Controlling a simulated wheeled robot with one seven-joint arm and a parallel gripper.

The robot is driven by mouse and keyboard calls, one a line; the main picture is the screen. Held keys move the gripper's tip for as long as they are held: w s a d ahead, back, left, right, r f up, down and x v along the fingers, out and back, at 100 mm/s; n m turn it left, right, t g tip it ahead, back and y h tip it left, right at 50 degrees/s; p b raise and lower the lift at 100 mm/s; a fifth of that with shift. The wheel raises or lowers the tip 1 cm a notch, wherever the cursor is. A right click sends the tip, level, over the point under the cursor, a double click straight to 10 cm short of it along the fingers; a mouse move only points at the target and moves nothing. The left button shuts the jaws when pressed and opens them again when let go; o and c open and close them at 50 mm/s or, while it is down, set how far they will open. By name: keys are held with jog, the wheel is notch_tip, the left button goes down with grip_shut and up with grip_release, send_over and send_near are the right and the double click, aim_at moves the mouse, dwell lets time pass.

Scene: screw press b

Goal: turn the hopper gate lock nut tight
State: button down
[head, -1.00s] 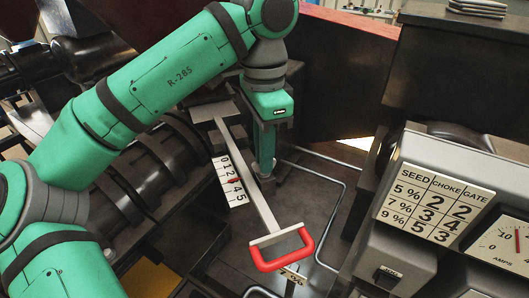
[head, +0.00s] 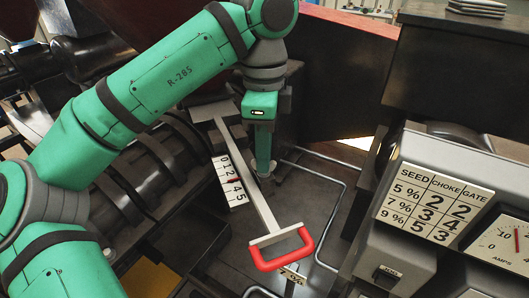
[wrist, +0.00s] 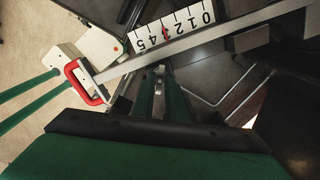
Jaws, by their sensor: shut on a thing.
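My gripper (head: 265,172) points down beside the hopper gate bar and is shut on the lock nut (head: 267,182), a small grey piece at the fingertips. In the wrist view the nut (wrist: 160,70) shows only partly between the tips of the fingers. The hopper gate (head: 262,200) is a long pale metal bar with a red loop handle (head: 284,250) at its near end. A white scale (head: 231,180) marked 0 to 5 lies along the bar's left side, and its red pointer covers the 3. How tight the nut is cannot be seen.
A grey console at right carries a seed, choke and gate card (head: 435,202) and an amps dial (head: 503,245). A dark ribbed press barrel (head: 150,190) lies at left below my arm. Thin pipes (head: 335,195) run over the floor right of the gripper.

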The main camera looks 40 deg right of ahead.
jog(key=m, duration=1.1)
jog(key=shift+m, duration=0.4)
jog(key=shift+s+m, duration=0.1)
jog(key=shift+m, duration=1.3)
jog(key=c, duration=1.9)
grip_release()
jog(key=shift+o, duration=0.2)
notch_tip(320, 180, up, 11)
